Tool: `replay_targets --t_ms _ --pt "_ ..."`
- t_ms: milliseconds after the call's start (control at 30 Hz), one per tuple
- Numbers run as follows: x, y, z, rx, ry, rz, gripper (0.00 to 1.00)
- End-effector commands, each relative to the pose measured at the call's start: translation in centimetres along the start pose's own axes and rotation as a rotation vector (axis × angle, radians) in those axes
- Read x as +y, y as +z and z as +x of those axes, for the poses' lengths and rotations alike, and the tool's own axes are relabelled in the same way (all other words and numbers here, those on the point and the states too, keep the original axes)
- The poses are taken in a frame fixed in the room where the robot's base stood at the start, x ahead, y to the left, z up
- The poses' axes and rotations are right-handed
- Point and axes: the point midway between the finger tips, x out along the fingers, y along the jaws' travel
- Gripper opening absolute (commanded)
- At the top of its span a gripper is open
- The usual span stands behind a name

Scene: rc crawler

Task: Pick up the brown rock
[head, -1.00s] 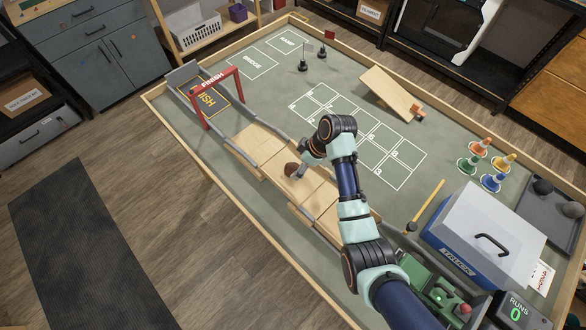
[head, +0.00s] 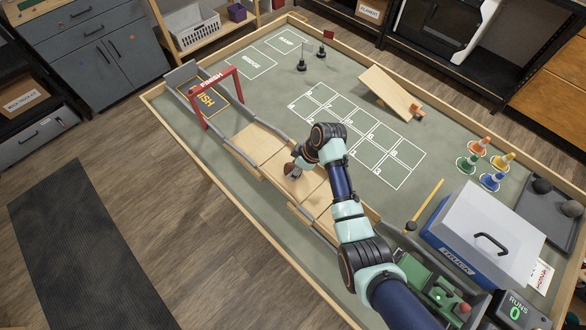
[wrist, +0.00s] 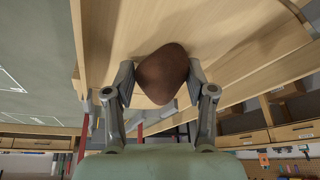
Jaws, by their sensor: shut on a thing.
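The brown rock (wrist: 162,74) sits between the two fingers of my gripper (wrist: 158,82) in the wrist view, with both fingertips against its sides. In the head view my gripper (head: 293,168) is over the wooden track panels (head: 259,143), and only a little of the rock (head: 289,170) shows beside the fingers. The gripper is shut on the rock. I cannot tell whether the rock touches the wood below it.
A red finish gate (head: 214,86) stands over the far end of the track. A wooden ramp (head: 389,94), small cones (head: 470,163) and a blue-grey toolbox (head: 483,235) stand on the table. The painted number grid (head: 372,141) is clear.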

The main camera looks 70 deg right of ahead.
Motion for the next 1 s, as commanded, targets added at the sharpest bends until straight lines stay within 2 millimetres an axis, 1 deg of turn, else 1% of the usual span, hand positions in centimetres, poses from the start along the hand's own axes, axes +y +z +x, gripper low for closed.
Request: replay_targets --t_ms 167,267,367,467,567,600,800,900,1000 --pt "0.0 -0.1 -0.2 0.001 0.001 0.0 0.13" --pt "0.0 -0.4 -0.9 0.001 0.001 -0.001 0.13" --pt "0.0 -1.1 -2.4 0.002 0.003 -0.002 0.13" --pt "0.0 -2.1 -4.8 0.004 0.005 -0.003 0.13" --pt "-0.1 -3.5 -8.1 0.005 0.006 -0.004 0.13" --pt "-0.1 -4.1 -9.5 0.005 0.007 -0.004 0.13" --pt "-0.3 -6.5 -15.6 0.003 0.003 -0.002 0.13" --pt "-0.5 -7.4 -17.8 0.0 -0.001 0.0 0.13" --pt "-0.5 -7.7 -18.5 0.0 -0.001 0.0 0.13"
